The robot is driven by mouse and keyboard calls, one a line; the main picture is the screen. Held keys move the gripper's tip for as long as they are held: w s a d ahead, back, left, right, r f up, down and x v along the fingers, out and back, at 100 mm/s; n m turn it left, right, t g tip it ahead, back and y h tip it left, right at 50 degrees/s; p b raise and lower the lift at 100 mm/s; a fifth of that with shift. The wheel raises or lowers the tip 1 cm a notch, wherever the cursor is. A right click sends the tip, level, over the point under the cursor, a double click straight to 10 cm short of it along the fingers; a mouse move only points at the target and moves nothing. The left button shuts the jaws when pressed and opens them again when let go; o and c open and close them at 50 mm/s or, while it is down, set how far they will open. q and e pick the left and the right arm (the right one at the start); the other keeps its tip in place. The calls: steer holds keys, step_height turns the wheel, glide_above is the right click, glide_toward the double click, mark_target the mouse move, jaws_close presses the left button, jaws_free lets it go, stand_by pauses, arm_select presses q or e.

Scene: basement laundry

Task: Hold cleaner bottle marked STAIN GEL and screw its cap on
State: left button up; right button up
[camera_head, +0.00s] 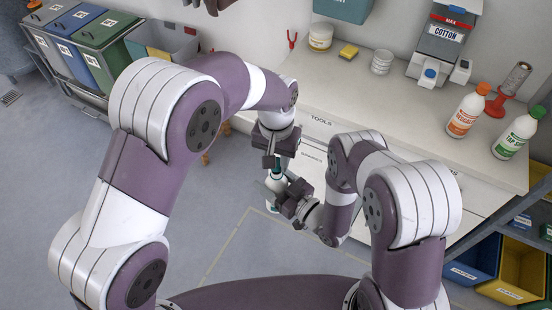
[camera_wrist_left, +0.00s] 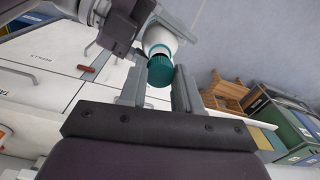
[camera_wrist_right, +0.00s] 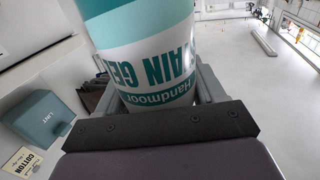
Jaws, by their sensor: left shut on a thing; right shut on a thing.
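The STAIN GEL bottle is white with a teal label; its white upper part (camera_head: 275,184) shows between my grippers in the head view, in front of the counter. My right gripper (camera_head: 286,201) is shut around the bottle's body; the label (camera_wrist_right: 150,68) fills the right wrist view with its lettering upside down. My left gripper (camera_head: 275,163) comes from above and is shut on the teal ribbed cap (camera_wrist_left: 160,71). In the left wrist view the cap is in line with the white bottle (camera_wrist_left: 160,38) and against its neck. I cannot tell how far it is threaded.
The counter (camera_head: 400,120) holds an orange-capped bottle (camera_head: 465,112), a green-labelled bottle (camera_head: 516,134), a COTTON dispenser (camera_head: 445,40), a sponge (camera_head: 348,51) and tubs. Drawers lie close behind my grippers. Sorting bins (camera_head: 100,50) stand back left; open floor lies left of the grippers.

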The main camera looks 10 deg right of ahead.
mark_target(277, 189)
arm_select(q)
steer(key=shift+f, duration=0.85)
steer(key=shift+f, duration=0.5)
